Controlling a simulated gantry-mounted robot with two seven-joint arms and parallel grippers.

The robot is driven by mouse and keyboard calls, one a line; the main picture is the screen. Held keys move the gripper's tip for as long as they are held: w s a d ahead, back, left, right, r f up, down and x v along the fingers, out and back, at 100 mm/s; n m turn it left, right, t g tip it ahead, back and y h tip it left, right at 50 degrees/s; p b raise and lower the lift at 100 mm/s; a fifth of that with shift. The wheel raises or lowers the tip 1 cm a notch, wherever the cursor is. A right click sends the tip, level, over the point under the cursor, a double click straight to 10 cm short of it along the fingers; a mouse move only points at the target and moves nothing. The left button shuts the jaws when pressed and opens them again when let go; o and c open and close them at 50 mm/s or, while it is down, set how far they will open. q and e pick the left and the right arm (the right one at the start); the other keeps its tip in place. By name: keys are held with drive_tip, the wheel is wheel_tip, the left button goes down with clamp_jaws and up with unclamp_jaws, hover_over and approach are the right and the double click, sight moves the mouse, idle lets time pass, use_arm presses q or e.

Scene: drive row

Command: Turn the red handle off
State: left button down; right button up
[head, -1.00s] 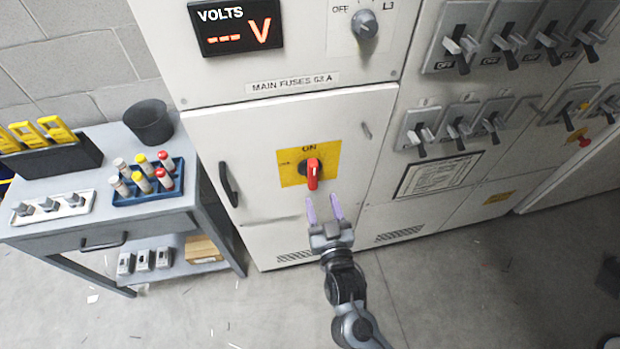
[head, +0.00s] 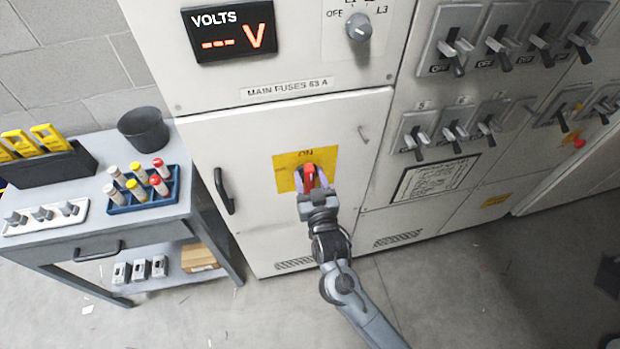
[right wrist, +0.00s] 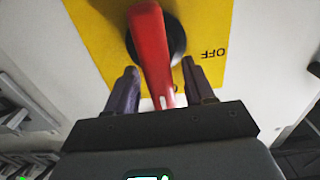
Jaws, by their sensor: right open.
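The red handle (head: 309,177) sits on a black round base on a yellow plate (head: 287,172) on the cabinet door. In the head view the plate's ON mark is above the handle. In the right wrist view the red handle (right wrist: 150,55) reaches down between the two fingers, and OFF is printed on the plate beside it. My right gripper (head: 311,184) is open, with its purple-grey fingers on either side of the handle; the right wrist view also shows its fingers (right wrist: 158,88), with visible gaps to the handle. My left gripper is not in view.
A grey cart (head: 92,239) stands left of the cabinet, with a black cup (head: 144,130) and a blue fuse tray (head: 150,207). A black door handle (head: 224,191) sticks out left of the plate. Several switches (head: 456,50) line the right panels.

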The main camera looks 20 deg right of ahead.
clamp_jaws()
idle(0.3)
